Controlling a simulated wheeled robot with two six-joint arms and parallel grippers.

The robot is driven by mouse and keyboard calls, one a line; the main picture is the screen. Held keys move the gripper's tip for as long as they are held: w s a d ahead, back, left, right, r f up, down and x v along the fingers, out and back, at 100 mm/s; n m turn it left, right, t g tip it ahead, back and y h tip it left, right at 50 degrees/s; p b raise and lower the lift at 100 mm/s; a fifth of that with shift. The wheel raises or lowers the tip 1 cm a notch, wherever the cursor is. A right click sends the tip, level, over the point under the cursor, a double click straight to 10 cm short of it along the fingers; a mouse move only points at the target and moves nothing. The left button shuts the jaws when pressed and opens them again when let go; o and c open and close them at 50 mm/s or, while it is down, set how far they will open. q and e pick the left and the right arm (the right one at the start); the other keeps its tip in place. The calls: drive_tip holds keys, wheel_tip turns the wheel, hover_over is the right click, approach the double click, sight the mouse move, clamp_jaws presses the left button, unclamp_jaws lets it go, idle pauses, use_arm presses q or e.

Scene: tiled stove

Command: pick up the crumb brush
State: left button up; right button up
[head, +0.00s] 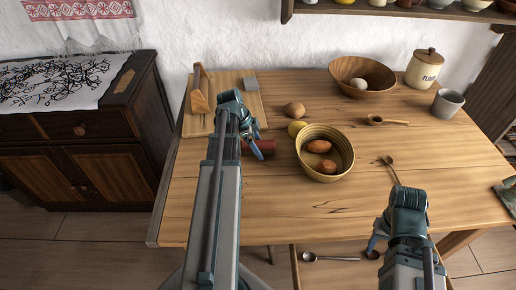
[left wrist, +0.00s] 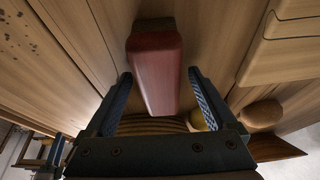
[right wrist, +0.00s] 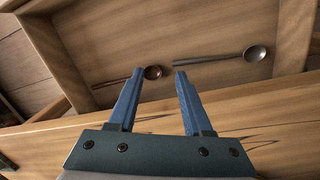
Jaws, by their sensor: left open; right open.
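A dark red, block-shaped thing with a brown end, which I take to be the crumb brush (left wrist: 155,70), lies on the table. In the left wrist view my left gripper (left wrist: 160,95) is open, with one finger on each side of the red thing and gaps showing. My right gripper (head: 374,246) is open and empty at the table's front edge. In the right wrist view its fingers (right wrist: 158,72) point toward an open drawer.
A ribbed bowl (head: 309,168) with reddish-brown food stands right of the red thing. A yellow fruit (head: 297,128) and a potato-like thing (head: 294,110) lie behind it. A cutting board (head: 246,84) is at the back left. The drawer holds spoons (right wrist: 255,54). The table's right-hand middle is mostly clear.

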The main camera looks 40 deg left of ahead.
use_arm(q)
drive_tip(key=shift+f, duration=0.25)
clamp_jaws()
idle(0.3)
drive_tip(key=shift+r, duration=0.35)
